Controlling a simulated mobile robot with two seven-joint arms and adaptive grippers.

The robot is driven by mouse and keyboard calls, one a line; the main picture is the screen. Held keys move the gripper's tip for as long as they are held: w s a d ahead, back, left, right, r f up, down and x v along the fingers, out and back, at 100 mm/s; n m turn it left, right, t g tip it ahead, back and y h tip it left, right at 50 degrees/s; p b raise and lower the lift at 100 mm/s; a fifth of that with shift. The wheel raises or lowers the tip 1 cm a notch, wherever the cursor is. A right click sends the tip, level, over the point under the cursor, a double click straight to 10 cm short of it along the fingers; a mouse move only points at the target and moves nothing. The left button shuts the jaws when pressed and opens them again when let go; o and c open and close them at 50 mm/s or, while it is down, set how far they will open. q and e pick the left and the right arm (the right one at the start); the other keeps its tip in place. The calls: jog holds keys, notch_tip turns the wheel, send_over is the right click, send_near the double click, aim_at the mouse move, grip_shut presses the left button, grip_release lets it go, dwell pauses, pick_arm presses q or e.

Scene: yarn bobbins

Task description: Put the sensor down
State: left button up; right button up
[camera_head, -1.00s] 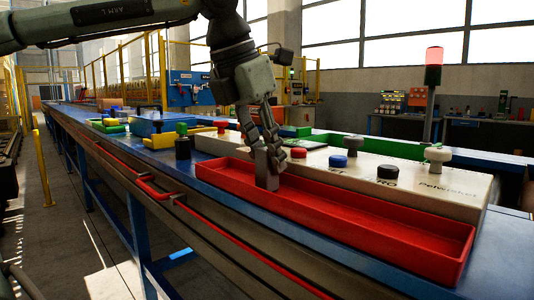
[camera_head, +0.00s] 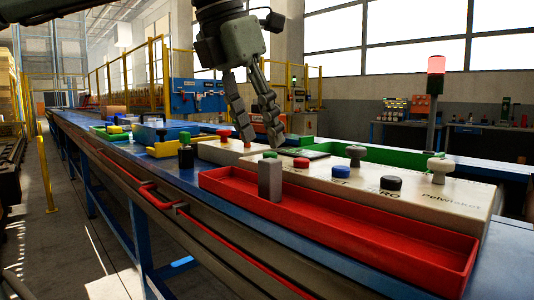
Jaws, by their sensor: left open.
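The sensor appears to be the grey upright block (camera_head: 270,180) with a green top. It stands in the left part of the long red tray (camera_head: 340,232). My left gripper (camera_head: 259,140) is open and empty above and behind the block, apart from it, with its fingers pointing down. My right gripper is out of view.
A pale panel (camera_head: 425,196) with several knobs and bobbins lies right behind the tray. A dark bobbin (camera_head: 186,156) and a yellow tray (camera_head: 166,150) are to the left. A signal lamp (camera_head: 435,75) stands at the back right. Most of the red tray's right part is empty.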

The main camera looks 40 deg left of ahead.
pick_arm(q)
jog(key=v, duration=0.5)
jog(key=shift+r, duration=0.1)
dwell(0.5)
